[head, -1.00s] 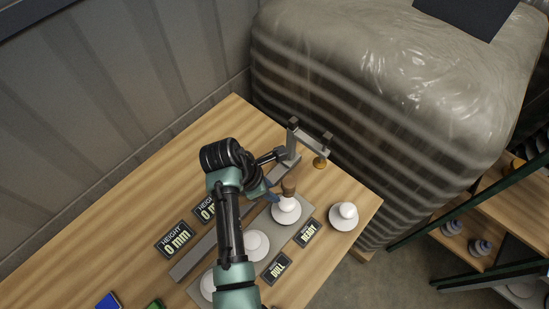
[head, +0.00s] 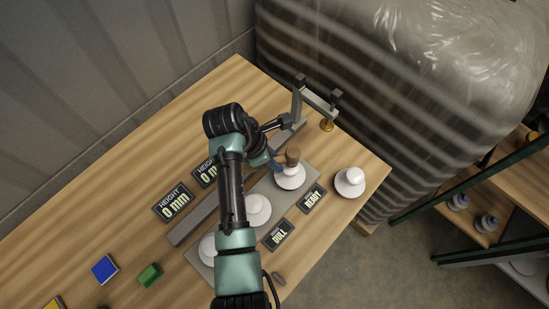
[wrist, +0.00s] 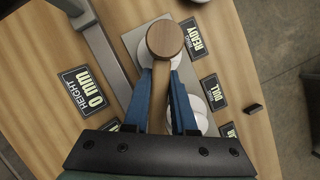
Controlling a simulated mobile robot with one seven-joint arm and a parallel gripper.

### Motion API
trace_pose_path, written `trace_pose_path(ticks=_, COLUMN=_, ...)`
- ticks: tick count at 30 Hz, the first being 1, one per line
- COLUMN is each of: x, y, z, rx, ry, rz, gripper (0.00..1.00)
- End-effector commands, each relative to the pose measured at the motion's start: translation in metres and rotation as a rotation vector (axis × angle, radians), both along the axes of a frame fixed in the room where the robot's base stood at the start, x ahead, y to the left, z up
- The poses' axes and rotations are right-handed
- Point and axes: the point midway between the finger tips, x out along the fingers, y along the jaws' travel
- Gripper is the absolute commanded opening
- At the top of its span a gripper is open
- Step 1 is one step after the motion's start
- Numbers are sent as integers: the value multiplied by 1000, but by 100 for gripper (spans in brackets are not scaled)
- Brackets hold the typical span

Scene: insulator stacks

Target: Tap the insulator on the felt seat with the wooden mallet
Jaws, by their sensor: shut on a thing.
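My gripper (wrist: 165,68) has blue fingers shut on the handle of the wooden mallet (wrist: 164,38). In the head view the brown mallet head (head: 292,156) is over the back edge of the far white insulator (head: 290,180). That insulator sits at the far end of a grey strip (head: 270,188) and is partly hidden by the mallet head in the wrist view. I cannot tell whether the mallet touches it. Another white insulator (head: 257,209) sits mid-strip, and a third (head: 208,247) is partly behind my arm. Any felt is too small to make out.
A READY display (head: 312,198) and a DULL display (head: 278,235) lie beside the strip. Height displays (head: 173,202) read 0 mm. A grey bracket (head: 315,100) stands behind. A loose white insulator (head: 350,182) is near the right edge. Blue (head: 104,269) and green (head: 150,275) blocks lie front left.

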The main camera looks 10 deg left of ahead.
Motion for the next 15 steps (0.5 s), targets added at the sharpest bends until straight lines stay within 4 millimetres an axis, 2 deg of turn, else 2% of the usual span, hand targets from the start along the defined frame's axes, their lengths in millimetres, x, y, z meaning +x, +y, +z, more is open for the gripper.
trace_pose_path(ticks=8, x=0, y=0, z=0, rx=0, ry=-1, rz=0, gripper=0)
trace_pose_path(ticks=15, x=0, y=0, z=-11, rx=-1, ry=1, rz=1, gripper=0)
